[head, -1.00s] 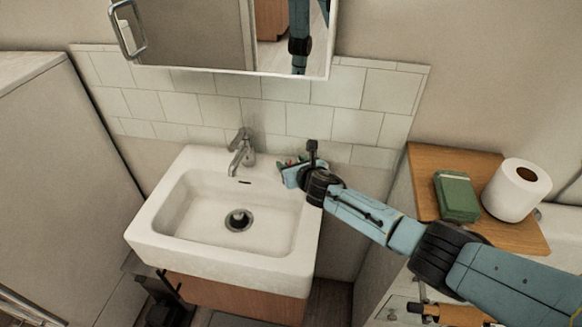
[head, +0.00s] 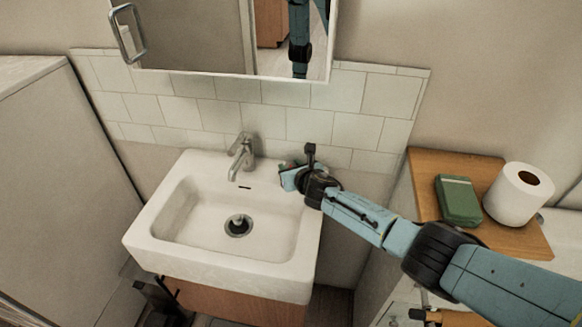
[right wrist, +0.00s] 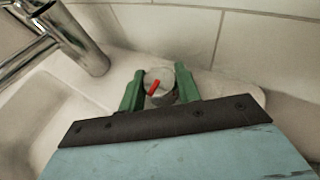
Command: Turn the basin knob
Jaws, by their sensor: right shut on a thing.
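The white basin (head: 143,240) has a chrome faucet (head: 242,152) at its back edge; the faucet also shows in the right wrist view (right wrist: 88,48). The basin knob (right wrist: 160,79) is a small round, pale knob with a red mark, on the ledge to the right of the faucet. My right gripper (right wrist: 158,78) is shut on the knob, with one green finger on each side of it. In the head view this gripper (head: 286,168) is at the basin's back right corner and mostly hides the knob. My left gripper does not show.
A white tiled wall (head: 307,122) rises behind the basin, with a mirror cabinet (head: 205,40) above. On the right, a wooden shelf top (head: 432,165) holds a green box (head: 459,200) and a toilet paper roll (head: 518,193). The basin bowl is empty.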

